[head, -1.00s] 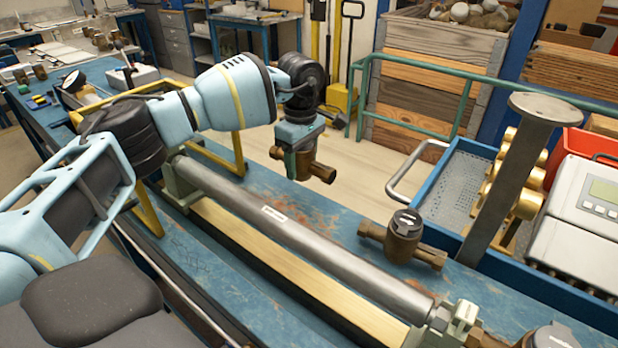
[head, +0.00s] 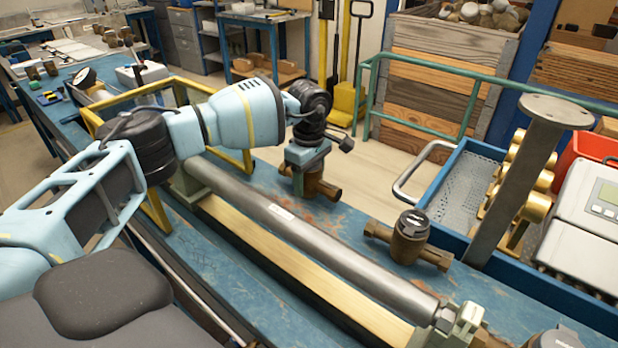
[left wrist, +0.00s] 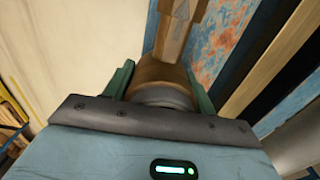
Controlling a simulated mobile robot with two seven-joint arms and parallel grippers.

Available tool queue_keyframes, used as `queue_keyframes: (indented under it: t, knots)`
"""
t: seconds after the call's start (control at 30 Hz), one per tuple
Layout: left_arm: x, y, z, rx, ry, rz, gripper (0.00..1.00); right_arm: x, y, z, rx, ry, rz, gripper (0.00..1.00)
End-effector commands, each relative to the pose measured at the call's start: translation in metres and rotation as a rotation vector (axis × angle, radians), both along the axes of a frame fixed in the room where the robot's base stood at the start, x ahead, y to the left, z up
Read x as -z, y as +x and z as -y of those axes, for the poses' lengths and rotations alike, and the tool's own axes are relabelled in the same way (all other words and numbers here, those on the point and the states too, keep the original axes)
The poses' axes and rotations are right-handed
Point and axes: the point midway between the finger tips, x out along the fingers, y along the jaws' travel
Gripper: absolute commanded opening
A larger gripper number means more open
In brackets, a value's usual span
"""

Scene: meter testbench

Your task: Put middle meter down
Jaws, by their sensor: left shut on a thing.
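My left gripper (head: 303,162) is shut on a brass meter (head: 325,190), the middle meter, with its pipe ends sticking out sideways. It is upright and low over the far edge of the blue bench (head: 345,225), beyond the steel pipe; I cannot tell if it touches the bench. In the left wrist view the green fingers (left wrist: 160,88) grip both sides of the meter's round body (left wrist: 158,72), and an arrow shows on its pipe end. A second brass meter (head: 408,240) with a dark cap stands on the bench to the right. My right gripper is out of view.
A long steel pipe (head: 310,235) in a clamp rail lies along the bench, near the held meter. A steel post (head: 515,185) and a blue tray (head: 450,185) with brass fittings stand at right. Bench surface between the two meters is free.

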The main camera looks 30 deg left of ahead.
Motion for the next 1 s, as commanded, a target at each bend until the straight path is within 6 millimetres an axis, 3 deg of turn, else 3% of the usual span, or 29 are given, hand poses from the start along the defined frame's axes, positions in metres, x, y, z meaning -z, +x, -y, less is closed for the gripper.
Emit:
queue_keyframes:
  t: [0.1,0.13,0.27,0.67,1.0]
  knots:
    - [0.001,0.001,0.0,0.0,-0.001,0.003,0.09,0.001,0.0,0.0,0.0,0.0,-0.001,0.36]
    - [0.002,0.0,0.0,0.0,0.0,0.0,0.59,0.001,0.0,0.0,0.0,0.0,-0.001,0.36]
    - [0.002,0.0,0.0,0.0,0.0,0.0,0.76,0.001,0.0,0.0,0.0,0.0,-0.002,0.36]
    - [-0.004,0.001,0.0,0.0,0.0,0.002,0.78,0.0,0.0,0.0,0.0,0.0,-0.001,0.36]
    - [-0.062,0.001,0.0,0.0,0.0,0.003,0.78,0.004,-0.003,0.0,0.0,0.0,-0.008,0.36]
